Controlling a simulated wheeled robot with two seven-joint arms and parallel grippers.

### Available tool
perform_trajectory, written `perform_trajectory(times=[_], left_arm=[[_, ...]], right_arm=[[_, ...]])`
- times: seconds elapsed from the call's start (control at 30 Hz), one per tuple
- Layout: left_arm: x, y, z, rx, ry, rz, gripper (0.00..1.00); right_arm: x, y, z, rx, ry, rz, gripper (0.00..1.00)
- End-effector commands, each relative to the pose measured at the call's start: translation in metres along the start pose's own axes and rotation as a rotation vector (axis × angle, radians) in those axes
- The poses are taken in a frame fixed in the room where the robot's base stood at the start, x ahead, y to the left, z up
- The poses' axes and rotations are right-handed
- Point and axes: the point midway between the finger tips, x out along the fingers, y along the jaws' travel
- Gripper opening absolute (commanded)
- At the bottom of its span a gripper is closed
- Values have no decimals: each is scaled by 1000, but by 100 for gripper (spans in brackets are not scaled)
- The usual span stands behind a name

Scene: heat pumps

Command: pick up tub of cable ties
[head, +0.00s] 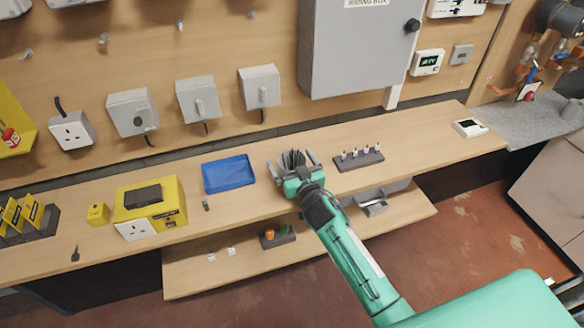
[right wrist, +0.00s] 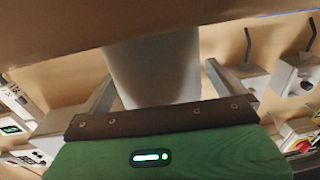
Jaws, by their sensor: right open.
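The tub of cable ties (head: 292,159) stands on the upper bench shelf, with dark ties sticking up from its top. My right gripper (head: 294,166) is at the tub, its two fingers spread on either side of it. In the right wrist view the tub shows as a pale, smooth cylinder (right wrist: 152,75) between the open fingers of my right gripper (right wrist: 158,85). Gaps show beside the tub there, so the fingers do not look closed on it. The tub's lower part is hidden by the gripper in the head view. My left gripper is not in view.
A blue tray (head: 228,188) lies left of the tub, and a dark rack with small white-topped pieces (head: 358,166) stands right of it. A yellow box (head: 150,218) is farther left. The wall with a grey testing box (head: 355,50) rises behind. A lower shelf (head: 350,240) juts out below.

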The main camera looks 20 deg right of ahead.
Motion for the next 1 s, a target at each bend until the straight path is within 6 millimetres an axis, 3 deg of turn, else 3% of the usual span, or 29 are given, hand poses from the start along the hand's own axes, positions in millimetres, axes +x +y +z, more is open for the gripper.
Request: perform_trajectory(times=[0.07, 0.33, 0.77, 1.0], left_arm=[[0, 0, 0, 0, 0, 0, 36], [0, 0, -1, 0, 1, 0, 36], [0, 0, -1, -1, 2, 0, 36], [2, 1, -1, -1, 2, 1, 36]], right_arm=[[0, 0, 0, 0, 0, 0, 100], [0, 0, 0, 0, 0, 0, 50], [0, 1, -12, -2, 4, 0, 50], [0, 0, -59, -4, 8, -2, 50]])
